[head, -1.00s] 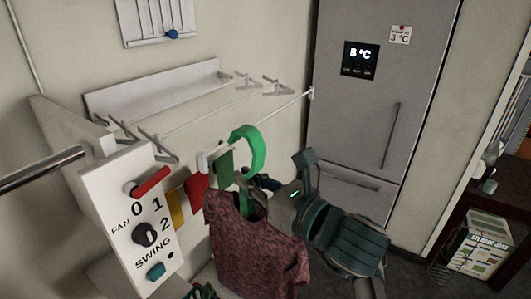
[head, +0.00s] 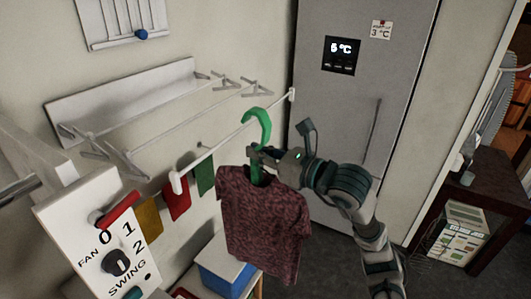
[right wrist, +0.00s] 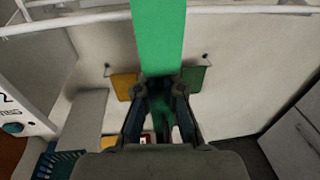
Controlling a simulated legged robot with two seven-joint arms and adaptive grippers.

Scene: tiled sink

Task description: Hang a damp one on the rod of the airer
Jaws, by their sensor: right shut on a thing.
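A dark red speckled shirt (head: 263,225) hangs upright on a green hanger (head: 265,128). My right gripper (head: 257,160) is shut on the hanger's neck just below its hook. The right wrist view shows the green hanger (right wrist: 157,40) between the two fingers (right wrist: 158,95). The airer (head: 125,90) is on the wall, and its white front rod (head: 222,145) slants towards the fridge. The hook overlaps this rod in the head view; I cannot tell whether it is over it or in front of it. My left gripper is not in view.
A grey fridge (head: 350,110) stands to the right of the airer. A fan control panel (head: 105,240) is at lower left.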

